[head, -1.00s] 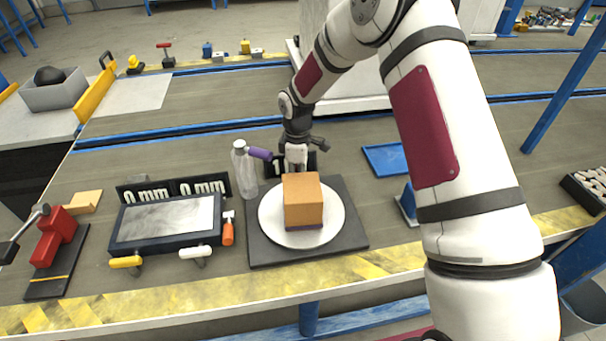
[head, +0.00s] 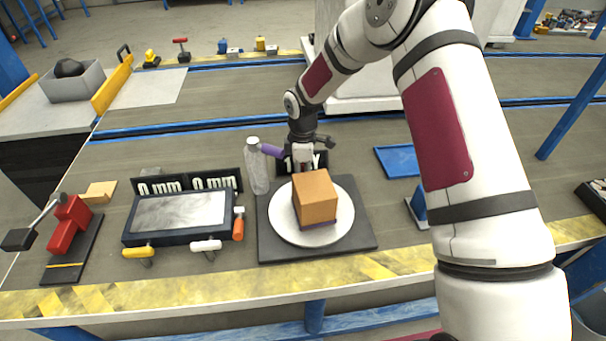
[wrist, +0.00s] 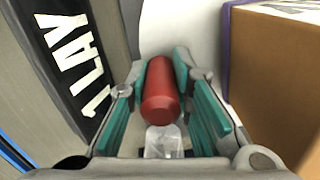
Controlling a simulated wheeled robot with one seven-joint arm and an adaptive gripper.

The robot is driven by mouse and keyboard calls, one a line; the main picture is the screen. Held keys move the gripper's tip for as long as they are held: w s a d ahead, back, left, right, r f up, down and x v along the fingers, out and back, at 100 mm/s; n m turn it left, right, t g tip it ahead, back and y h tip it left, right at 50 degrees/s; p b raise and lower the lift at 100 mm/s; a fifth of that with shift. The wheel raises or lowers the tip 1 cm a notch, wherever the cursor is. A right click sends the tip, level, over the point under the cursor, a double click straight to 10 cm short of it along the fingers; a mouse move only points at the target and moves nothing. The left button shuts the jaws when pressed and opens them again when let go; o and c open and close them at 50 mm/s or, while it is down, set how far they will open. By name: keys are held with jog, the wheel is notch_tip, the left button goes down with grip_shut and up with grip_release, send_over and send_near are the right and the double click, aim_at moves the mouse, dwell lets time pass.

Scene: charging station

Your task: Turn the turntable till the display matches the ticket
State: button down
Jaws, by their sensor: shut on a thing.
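The white round turntable (head: 342,226) sits on a dark square base (head: 268,238). A brown box (head: 316,205) stands on it, turned slightly; it also fills the right of the wrist view (wrist: 275,80). My gripper (head: 303,166) is at the turntable's back edge. In the wrist view, its teal-padded fingers (wrist: 160,100) are shut on a red cylindrical handle (wrist: 161,92). I cannot make out a ticket.
A dark-framed panel (head: 130,237) with "0 mm" signs is further left, beside a red lever device (head: 68,225). A blue tray (head: 397,160) lies right.

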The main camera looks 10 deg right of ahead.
jog(key=c, duration=1.4)
grip_release()
notch_tip(320, 180, up, 12)
